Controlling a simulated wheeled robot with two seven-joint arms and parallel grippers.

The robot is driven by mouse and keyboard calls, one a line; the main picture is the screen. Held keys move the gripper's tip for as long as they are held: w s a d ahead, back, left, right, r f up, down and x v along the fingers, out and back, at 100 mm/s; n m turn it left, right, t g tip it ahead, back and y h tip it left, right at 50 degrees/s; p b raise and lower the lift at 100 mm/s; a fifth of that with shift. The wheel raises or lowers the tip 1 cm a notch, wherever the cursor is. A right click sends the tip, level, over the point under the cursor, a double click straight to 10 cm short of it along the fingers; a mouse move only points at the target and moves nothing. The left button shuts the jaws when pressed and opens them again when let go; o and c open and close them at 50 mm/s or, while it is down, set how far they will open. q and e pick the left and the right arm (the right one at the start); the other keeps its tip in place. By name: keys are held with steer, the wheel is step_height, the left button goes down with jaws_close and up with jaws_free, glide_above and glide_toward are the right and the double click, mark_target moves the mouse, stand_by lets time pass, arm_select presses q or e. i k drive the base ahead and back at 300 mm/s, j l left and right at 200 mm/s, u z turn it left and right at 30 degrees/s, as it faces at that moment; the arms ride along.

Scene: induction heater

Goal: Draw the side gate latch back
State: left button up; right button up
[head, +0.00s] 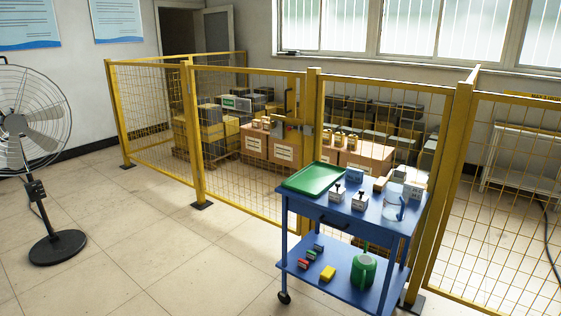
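A yellow mesh fence encloses the area ahead, with a gate panel (250,71) between two posts left of centre. A small grey latch-like fitting (307,130) sits by the post where this panel ends, at about mid height. A dark upright handle shows just above it. The fitting is too small to tell whether its bolt is drawn or thrown, and I cannot tell for sure that this is the side gate. Neither of my grippers is in view.
A blue cart (333,219) with a green tray (313,178), small boxes and a clear jug stands before the fence, right of centre. A green watering can (364,270) is on its lower shelf. A fan (42,190) stands at left. The floor between is clear.

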mark_target(289, 127)
steer(key=i+l+u, duration=0.1)
steer(key=i+u, duration=0.15)
steer(key=i, duration=0.3)
steer(key=i+l+u, duration=0.25)
steer(key=i, duration=0.35)
steer(key=i+l+u, duration=0.25)
steer(key=i, duration=0.3)
steer(key=i+l+u, duration=0.3)
steer(key=i+l, duration=0.1)
steer(key=i, duration=0.1)
